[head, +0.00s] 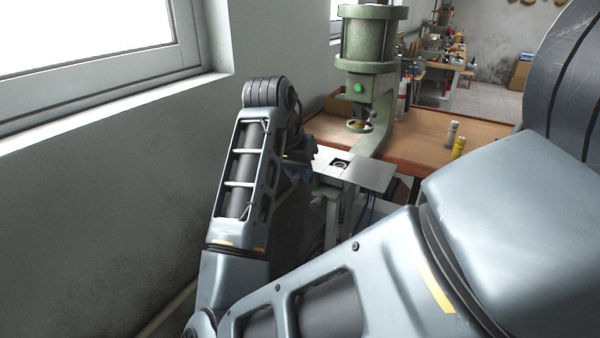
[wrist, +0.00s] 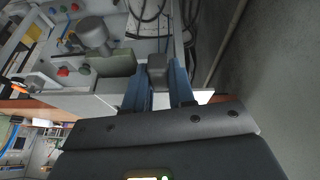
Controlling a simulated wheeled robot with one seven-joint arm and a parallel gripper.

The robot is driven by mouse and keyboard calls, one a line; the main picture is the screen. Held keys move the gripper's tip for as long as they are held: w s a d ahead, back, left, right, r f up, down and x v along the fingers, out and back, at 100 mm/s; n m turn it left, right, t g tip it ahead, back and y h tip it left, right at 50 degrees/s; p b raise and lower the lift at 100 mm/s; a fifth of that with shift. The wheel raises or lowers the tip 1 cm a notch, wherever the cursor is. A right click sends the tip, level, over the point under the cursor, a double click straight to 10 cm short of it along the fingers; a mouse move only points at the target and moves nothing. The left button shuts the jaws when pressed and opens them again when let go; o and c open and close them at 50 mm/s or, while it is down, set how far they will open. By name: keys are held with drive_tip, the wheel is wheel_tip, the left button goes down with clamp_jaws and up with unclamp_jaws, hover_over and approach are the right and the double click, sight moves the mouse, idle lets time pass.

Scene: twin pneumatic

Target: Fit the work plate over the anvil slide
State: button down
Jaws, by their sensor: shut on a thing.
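My gripper (wrist: 157,80) has its two blue fingers closed around a dark grey block (wrist: 157,66). A pale flat plate (wrist: 107,104), which looks like the work plate, shows on both sides of the fingers; how the block joins it is hidden. In the head view my gripper (head: 302,168) is mostly behind my forearm, beside pale plates in front of the green press (head: 367,50).
The press stands on a brown bench (head: 425,135). A wall (wrist: 270,60) runs close beside my gripper. Cables and a panel with coloured buttons (wrist: 64,72) lie on the other side.

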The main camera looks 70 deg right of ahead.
drive_tip(key=shift+f, duration=0.3)
idle(0.5)
drive_tip(key=c, duration=0.9)
unclamp_jaws()
drive_tip(key=shift+o, duration=0.2)
